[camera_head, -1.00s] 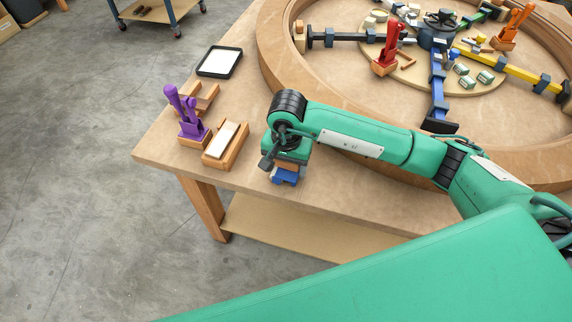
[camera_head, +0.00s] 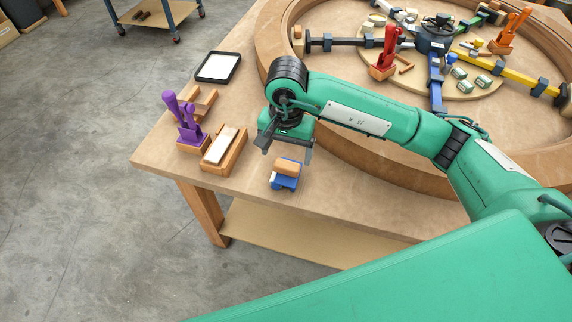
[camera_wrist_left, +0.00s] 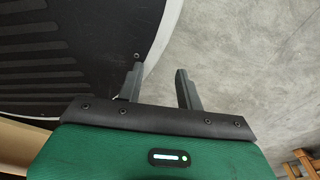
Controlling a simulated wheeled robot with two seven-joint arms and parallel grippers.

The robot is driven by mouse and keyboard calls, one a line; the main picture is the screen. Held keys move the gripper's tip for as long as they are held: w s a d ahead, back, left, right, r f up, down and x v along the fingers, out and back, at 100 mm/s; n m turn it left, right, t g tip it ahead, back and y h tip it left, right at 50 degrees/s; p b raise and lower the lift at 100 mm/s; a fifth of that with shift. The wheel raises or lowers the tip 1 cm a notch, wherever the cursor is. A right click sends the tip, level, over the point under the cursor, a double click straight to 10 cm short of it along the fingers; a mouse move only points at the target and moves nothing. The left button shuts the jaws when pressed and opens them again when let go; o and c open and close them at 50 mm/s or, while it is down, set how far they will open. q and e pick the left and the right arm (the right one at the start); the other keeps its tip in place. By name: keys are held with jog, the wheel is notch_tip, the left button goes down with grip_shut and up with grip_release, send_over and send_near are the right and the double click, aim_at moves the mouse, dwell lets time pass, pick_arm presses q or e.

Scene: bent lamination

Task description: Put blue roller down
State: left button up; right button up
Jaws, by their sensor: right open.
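The blue roller (camera_head: 284,181) lies on the near edge of the wooden table, with its tan wooden part (camera_head: 288,166) on top and a small pale end at its left. My right gripper (camera_head: 285,150) is open and empty just above and behind it, apart from it. My left gripper (camera_wrist_left: 160,82) shows only in the left wrist view; its two fingers are spread with nothing between them, over grey floor and a dark round ribbed surface.
Left of the roller stand a wooden tray with a pale block (camera_head: 222,147), a purple tool (camera_head: 186,120) in a wooden holder and a black-rimmed white tray (camera_head: 218,67). A large wooden ring (camera_head: 268,45) with coloured clamps fills the back. The table's front edge is close.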

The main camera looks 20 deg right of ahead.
aim_at(286, 166)
pick_arm(q)
jog(key=shift+w, duration=0.55)
pick_arm(e)
notch_tip(286, 166, up, 4)
jog(key=shift+r, duration=0.25)
pick_arm(q)
jog(key=shift+w, duration=0.1)
jog(key=shift+a, duration=0.1)
pick_arm(e)
jog(key=shift+s+f, duration=0.1)
